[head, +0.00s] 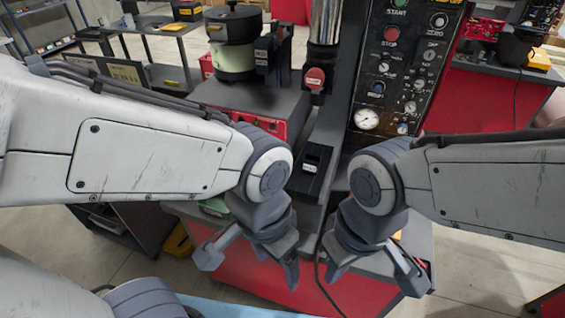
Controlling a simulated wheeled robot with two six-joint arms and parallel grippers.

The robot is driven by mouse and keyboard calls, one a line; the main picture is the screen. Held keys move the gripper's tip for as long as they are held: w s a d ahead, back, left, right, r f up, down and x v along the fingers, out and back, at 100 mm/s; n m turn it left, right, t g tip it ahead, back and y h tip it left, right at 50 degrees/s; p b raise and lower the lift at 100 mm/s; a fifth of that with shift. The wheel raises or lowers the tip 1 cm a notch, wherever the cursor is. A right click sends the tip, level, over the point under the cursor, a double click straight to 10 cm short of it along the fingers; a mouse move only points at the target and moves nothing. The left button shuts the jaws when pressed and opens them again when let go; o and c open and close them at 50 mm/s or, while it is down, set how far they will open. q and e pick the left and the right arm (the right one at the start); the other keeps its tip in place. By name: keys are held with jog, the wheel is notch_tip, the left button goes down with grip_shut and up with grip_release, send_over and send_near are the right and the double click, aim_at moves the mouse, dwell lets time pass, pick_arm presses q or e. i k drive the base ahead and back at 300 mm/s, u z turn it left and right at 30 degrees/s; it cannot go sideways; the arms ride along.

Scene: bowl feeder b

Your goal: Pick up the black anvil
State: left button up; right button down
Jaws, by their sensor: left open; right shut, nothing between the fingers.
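A black block-like piece with a slot in its top (312,162) sits between my two arms in the head view, on a dark surface in front of the machine. I cannot tell for sure whether it is the black anvil. My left gripper (250,262) is open and empty, pointing down, nearer than the black piece and to its lower left. My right gripper (374,268) is shut with nothing in it, to the lower right of the black piece. Neither gripper touches the piece. My arms and wrists hide much of the bench around it.
A control panel (405,65) with knobs and a gauge rises behind my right wrist. A lidded pot (233,62) stands on a grey box (245,98) at the back left. A vertical metal cylinder (325,22) stands between them. A red cabinet front (345,292) lies below the grippers.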

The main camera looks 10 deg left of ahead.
aim_at(311, 165)
jog(key=u, duration=2.25)
jog(key=i, duration=1.95)
jog(key=z, duration=3.3)
